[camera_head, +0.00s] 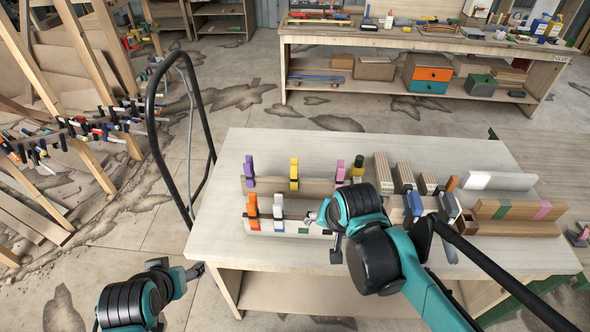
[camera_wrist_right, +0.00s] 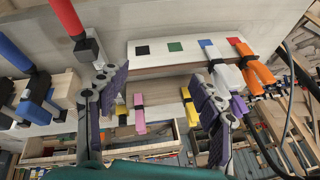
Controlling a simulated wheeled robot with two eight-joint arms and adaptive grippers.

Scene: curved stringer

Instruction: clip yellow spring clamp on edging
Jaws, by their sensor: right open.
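A yellow spring clamp (camera_head: 294,173) sits upright on the back board, between purple and pink clamps; it also shows in the right wrist view (camera_wrist_right: 188,104). A second yellow clamp with black parts (camera_head: 357,166) stands right of the pink one (camera_head: 340,172). A brown strip, seemingly the edging (camera_wrist_right: 170,69), runs along the front white board with coloured squares. Orange (camera_head: 252,208) and white (camera_head: 279,210) clamps grip it at the red and blue squares. My right gripper (camera_wrist_right: 155,85) is open and empty above the boards. My left gripper (camera_head: 194,270) is low left, off the table; its jaws are unclear.
Wood blocks and bar clamps (camera_head: 412,205) crowd the table right of the boards. The table's left part (camera_head: 215,220) is bare. A black tubular frame (camera_head: 160,150) stands left of the table. A workbench (camera_head: 420,42) is behind.

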